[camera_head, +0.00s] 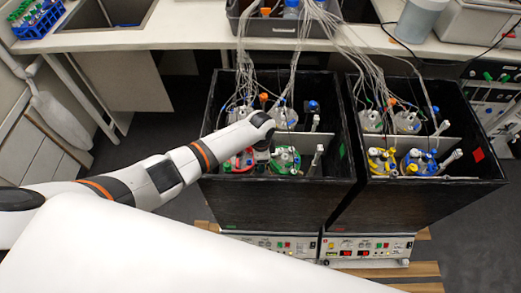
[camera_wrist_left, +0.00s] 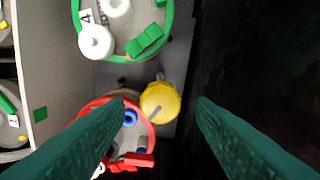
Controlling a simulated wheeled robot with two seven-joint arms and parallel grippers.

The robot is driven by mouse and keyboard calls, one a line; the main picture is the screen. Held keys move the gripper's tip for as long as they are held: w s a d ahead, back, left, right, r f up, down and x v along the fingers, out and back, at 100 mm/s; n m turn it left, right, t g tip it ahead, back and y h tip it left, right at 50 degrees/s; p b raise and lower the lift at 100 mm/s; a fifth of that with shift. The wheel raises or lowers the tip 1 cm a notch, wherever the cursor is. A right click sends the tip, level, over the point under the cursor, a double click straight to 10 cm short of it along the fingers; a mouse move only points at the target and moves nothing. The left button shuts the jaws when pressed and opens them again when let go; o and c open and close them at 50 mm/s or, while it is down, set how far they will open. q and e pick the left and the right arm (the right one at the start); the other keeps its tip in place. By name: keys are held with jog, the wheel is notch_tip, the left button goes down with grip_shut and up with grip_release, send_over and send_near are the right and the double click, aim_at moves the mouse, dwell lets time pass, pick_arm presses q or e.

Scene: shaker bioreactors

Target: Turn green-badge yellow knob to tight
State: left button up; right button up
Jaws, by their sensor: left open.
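The yellow knob (camera_wrist_left: 160,102) shows in the left wrist view, between a red-rimmed vessel (camera_wrist_left: 128,135) and the dark wall. In the head view I cannot make it out; my left arm covers that area. A green badge (camera_head: 342,151) is on the left black box (camera_head: 265,203). My left gripper (camera_wrist_left: 161,108) is open, its dark green fingers on either side of the knob in the picture; contact cannot be told. In the head view my left arm reaches into this box, above the red-rimmed vessel (camera_head: 240,160). My right gripper is not in view.
A green-rimmed vessel (camera_head: 286,160) stands beside the red one. A light divider (camera_wrist_left: 55,60) and black box walls leave little room. The right box (camera_head: 410,205) has a red badge (camera_head: 478,153). Tubes (camera_head: 300,45) hang into both boxes from the bench.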

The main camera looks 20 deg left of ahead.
pick_arm(q)
notch_tip(320, 180, up, 11)
jog(key=b, duration=0.1)
jog(key=shift+f, duration=0.1)
dwell(0.5)
